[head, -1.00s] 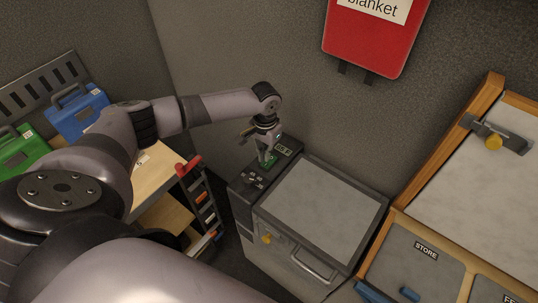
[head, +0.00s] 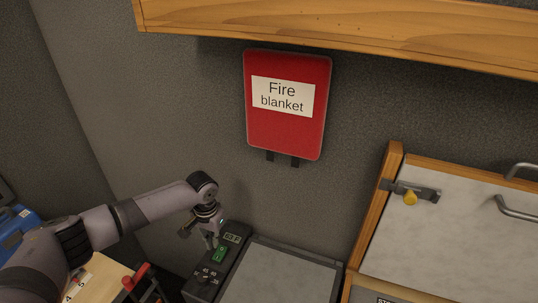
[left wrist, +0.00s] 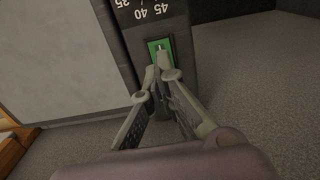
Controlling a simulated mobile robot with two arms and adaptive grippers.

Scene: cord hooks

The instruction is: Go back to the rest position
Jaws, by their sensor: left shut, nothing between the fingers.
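My left gripper (head: 211,242) points down over a dark control panel (head: 205,289) at the left side of a grey-topped unit. In the left wrist view the gripper (left wrist: 162,70) is shut and empty, with its fingertips at a green switch (left wrist: 155,46). The green switch (head: 221,254) also shows in the head view, just beside the fingertips. I cannot tell whether the tips touch it. My right gripper is in neither view.
A red fire blanket case (head: 288,105) hangs on the wall above. A wooden shelf (head: 340,30) crosses the top. A cabinet with a yellow-knobbed latch (head: 410,197) stands at right. A blue case (head: 14,232) is at far left.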

